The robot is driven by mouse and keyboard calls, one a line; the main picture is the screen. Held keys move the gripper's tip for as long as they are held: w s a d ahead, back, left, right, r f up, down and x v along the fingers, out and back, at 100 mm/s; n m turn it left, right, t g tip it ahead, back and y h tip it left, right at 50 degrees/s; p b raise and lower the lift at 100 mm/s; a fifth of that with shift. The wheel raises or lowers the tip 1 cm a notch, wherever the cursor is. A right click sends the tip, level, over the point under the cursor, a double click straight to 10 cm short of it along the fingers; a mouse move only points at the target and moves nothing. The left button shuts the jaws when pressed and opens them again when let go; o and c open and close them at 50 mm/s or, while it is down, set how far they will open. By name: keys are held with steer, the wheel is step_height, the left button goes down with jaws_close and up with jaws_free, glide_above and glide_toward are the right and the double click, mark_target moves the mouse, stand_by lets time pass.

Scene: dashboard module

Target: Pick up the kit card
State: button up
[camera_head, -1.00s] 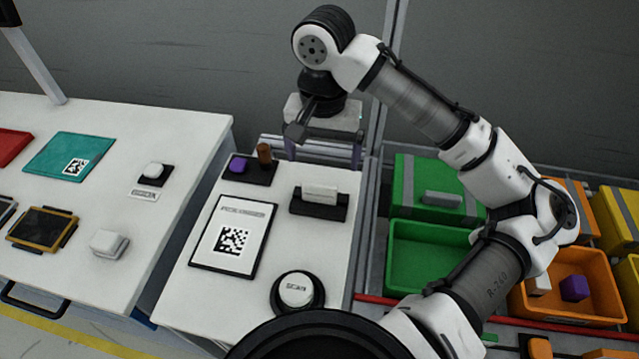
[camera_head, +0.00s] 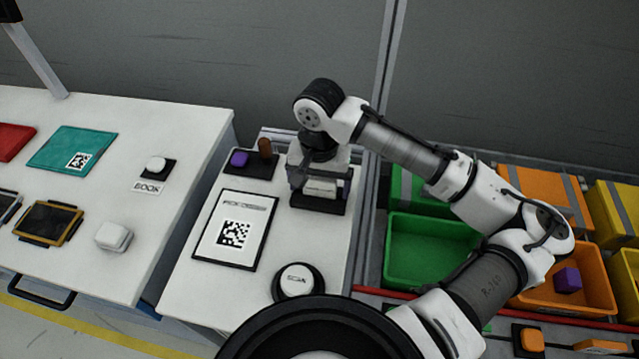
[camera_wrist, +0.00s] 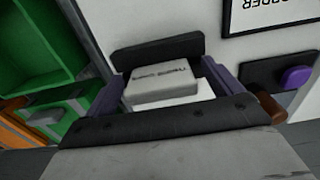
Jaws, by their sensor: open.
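The kit card looks to be the small white block (camera_head: 322,187) with printed text, standing in a black holder (camera_head: 318,204) on the white table. It also shows in the wrist view (camera_wrist: 163,84), with the black holder (camera_wrist: 155,52) behind it. My gripper (camera_head: 323,181) is open and low over the holder. In the wrist view its purple fingers (camera_wrist: 163,92) stand on either side of the card, with gaps visible. My gripper hides part of the card in the head view.
A framed order sheet (camera_head: 235,232) and a round button (camera_head: 299,282) are nearer on the table. A black tray (camera_head: 250,164) with a purple knob and a brown peg stands left of the holder. Green bin (camera_head: 430,250) and orange bin (camera_head: 590,295) are right.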

steer(key=c, duration=1.1)
steer(key=shift+o, duration=0.2)
